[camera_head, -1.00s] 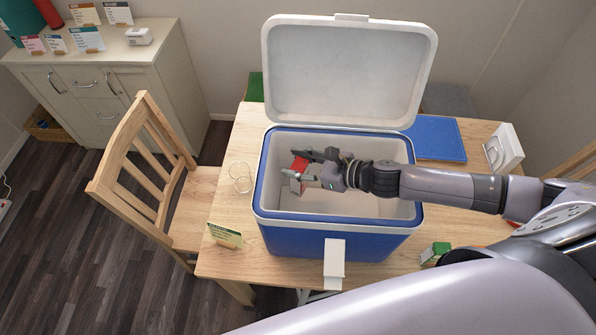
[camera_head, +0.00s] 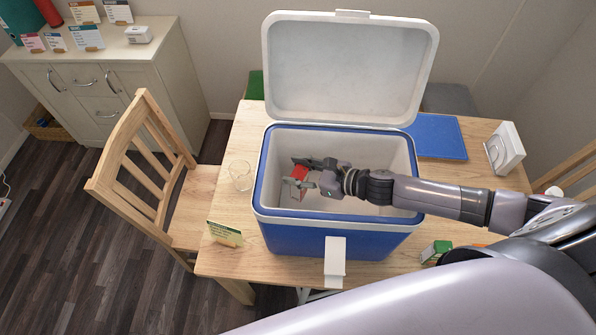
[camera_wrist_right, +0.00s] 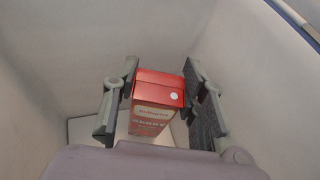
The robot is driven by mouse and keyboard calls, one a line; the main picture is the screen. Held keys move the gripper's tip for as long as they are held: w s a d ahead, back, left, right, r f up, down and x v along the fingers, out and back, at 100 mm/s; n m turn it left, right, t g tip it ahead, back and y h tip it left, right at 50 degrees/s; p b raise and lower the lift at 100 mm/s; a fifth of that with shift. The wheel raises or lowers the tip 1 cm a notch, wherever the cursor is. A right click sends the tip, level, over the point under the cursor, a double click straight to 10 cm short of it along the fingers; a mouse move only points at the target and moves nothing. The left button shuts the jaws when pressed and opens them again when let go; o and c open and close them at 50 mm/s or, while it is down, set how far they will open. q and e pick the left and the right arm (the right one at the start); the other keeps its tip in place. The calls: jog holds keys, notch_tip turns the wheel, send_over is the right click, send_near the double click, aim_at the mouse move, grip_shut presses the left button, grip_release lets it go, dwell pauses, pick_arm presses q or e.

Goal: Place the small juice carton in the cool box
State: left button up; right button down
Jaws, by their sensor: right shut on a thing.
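The cool box (camera_head: 290,238) is blue with a white inside and stands on the table with its lid (camera_head: 350,68) up. My right gripper (camera_head: 293,171) reaches down inside it from the right. It is shut on the small juice carton (camera_head: 301,173), a red box, holding it within the walls. In the right wrist view the carton (camera_wrist_right: 157,107) sits upright between the two fingers (camera_wrist_right: 162,102), with pale walls around it. Whether its base touches the box floor cannot be told. My left gripper is not in view.
The table (camera_head: 222,262) also bears a clear glass (camera_head: 240,176), a small card (camera_head: 225,234), a blue mat (camera_head: 437,138), a white holder (camera_head: 504,148) and a green carton-like item (camera_head: 437,251). A wooden chair (camera_head: 187,205) stands left. The box interior around the carton looks empty.

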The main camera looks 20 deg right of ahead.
jog(key=c, duration=1.5)
grip_release()
jog(key=shift+s+f, duration=0.15)
jog(key=shift+f, duration=0.05)
jog(key=o, duration=0.5)
jog(key=shift+a+f, duration=0.1)
jog(key=shift+f, duration=0.05)
jog(key=shift+s, duration=0.1)
